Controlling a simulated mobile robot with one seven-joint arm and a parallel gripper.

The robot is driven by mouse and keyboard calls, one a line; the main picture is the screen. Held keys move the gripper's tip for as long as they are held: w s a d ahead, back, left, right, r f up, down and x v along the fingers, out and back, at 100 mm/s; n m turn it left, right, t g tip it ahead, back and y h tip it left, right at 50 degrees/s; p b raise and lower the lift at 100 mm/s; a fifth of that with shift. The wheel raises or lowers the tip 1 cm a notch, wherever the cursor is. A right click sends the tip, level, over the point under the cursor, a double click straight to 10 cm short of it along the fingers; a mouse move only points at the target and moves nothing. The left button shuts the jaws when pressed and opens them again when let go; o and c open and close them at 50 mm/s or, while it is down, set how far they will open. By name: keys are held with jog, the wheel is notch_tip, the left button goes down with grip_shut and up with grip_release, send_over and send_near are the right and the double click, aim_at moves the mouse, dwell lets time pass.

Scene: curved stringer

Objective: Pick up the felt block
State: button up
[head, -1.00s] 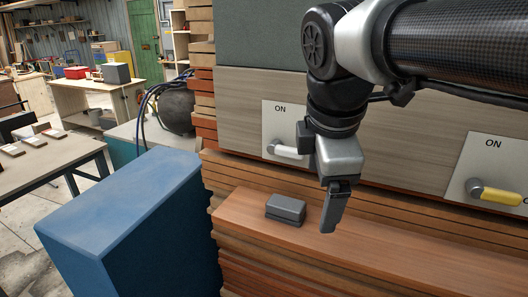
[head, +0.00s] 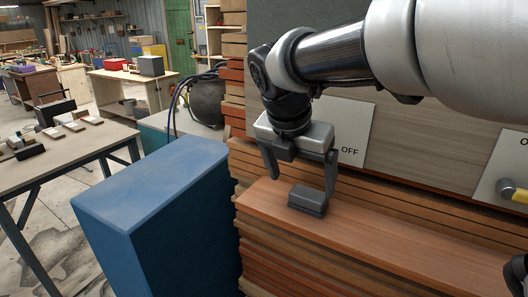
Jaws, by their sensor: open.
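The felt block (head: 307,200) is a small dark grey block with a groove along its side. It lies on the top board of a stack of wooden planks (head: 400,228). My gripper (head: 302,180) is open, pointing down, with its two dark fingers spread. The right finger stands just behind or beside the block's right end, and the left finger is to the left of the block. I cannot tell whether the right finger touches the block. Nothing is between the fingers that I can see held.
A blue cabinet (head: 155,180) stands left of the planks. Behind the planks is a panel with a plate marked OFF (head: 350,135) and a yellow-handled lever (head: 520,195) at the right. A table (head: 65,150) with small blocks is at far left. The plank top right of the block is clear.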

aim_at(306, 196)
jog(key=x, duration=0.7)
jog(key=shift+d+f, duration=0.2)
jog(key=shift+d, duration=0.2)
jog(key=shift+s, duration=0.1)
jog(key=c, duration=1.2)
jog(key=shift+o, duration=0.2)
jog(key=shift+r, duration=0.15)
jog(key=shift+s+a+r, duration=0.1)
jog(key=shift+r, duration=0.1)
notch_tip(306, 196, up, 7)
jog(key=shift+f, duration=0.1)
jog(key=s+a+b, duration=0.2)
jog(key=s+a, duration=0.9)
jog(key=s, duration=0.5)
jog(key=shift+a+f, duration=0.2)
jog(key=shift+a, duration=0.1)
